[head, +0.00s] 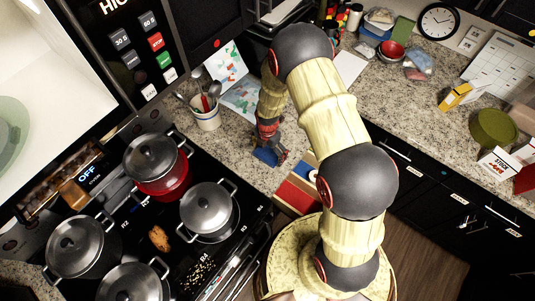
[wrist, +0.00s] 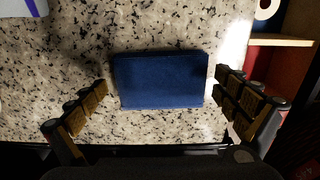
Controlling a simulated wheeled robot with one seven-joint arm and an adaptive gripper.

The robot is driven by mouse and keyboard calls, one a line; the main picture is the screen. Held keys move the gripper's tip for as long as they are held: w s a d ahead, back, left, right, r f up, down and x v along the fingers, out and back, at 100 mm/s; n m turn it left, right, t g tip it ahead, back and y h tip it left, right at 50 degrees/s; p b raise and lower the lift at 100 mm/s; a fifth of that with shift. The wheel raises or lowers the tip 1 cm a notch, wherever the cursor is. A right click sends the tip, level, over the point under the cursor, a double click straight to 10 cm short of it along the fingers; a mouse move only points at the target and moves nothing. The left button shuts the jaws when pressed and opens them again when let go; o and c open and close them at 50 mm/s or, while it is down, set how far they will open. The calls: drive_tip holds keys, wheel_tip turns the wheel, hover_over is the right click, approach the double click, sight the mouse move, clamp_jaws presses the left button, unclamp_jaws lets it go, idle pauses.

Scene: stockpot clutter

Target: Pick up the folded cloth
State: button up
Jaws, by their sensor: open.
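The folded cloth is a dark blue rectangle (wrist: 160,80) lying flat on the speckled counter in the wrist view. My gripper (wrist: 160,102) is open, with one padded finger to the left of the cloth and one to the right. Small gaps show between the fingers and the cloth's sides, and nothing is held. In the head view my gripper (head: 270,150) is over the counter between the stove and the corner. A patch of blue cloth (head: 264,156) shows at its fingers; the rest is hidden by the gripper.
A utensil crock (head: 206,117) stands left of my gripper, with an open picture book (head: 240,95) behind. The stove with several steel-lidded pots (head: 208,207) is to the left. An open drawer with red and blue contents (head: 296,193) lies at the counter's front edge.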

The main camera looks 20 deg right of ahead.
sight(268, 152)
drive_tip(key=c, duration=1.1)
drive_tip(key=shift+c, duration=0.2)
drive_tip(key=shift+r, duration=0.4)
wheel_tip(268, 152, up, 2)
drive_tip(key=shift+r+b, duration=0.15)
drive_tip(key=shift+b, duration=0.3)
drive_tip(key=s+a+r+b, duration=0.1)
drive_tip(key=s+a+r, duration=0.6)
drive_tip(key=s+r, duration=0.3)
drive_tip(key=shift+s+a+b, duration=0.25)
drive_tip(key=shift+s+b, duration=0.05)
drive_tip(key=shift+s, duration=0.65)
